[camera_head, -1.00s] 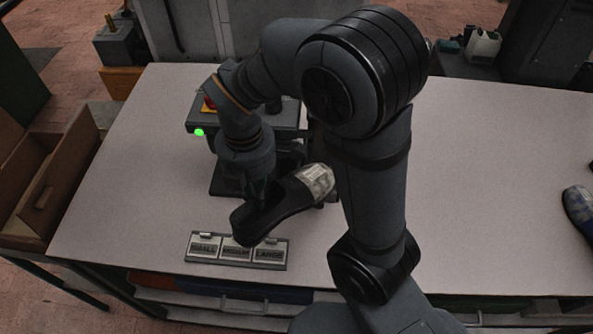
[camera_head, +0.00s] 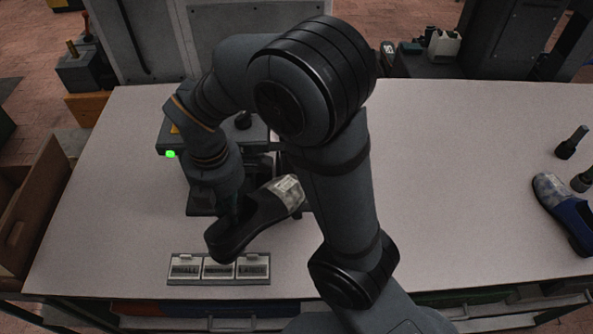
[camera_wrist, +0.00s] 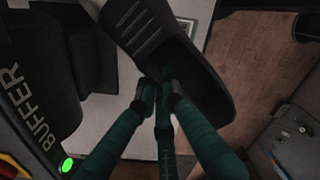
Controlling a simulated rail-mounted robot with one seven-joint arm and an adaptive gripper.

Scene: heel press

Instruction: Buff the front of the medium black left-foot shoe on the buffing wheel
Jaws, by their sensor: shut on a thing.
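The black shoe (camera_head: 245,226) is held by my gripper (camera_head: 231,205) above the front of the table. Its silvery grey patterned front (camera_head: 288,189) points up and right in the head view, and its dark heel end points down and left. In the wrist view my gripper (camera_wrist: 158,90) is shut on the shoe's opening edge, and the shoe (camera_wrist: 205,85) fills the top middle. The buffer machine (camera_head: 172,140), with a lit green lamp, stands behind the shoe. The wrist view shows its BUFFER lettering (camera_wrist: 28,108). My arm hides most of the machine, and I cannot make out the wheel.
A plate with three labelled buttons, SMALL, MEDIUM and LARGE (camera_head: 218,281), lies at the table's front, just below the shoe. A blue shoe with a grey front (camera_head: 570,220) and dark posts (camera_head: 571,142) stand at the right. The table (camera_head: 460,170) between is clear. A brown box (camera_head: 35,215) is at left.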

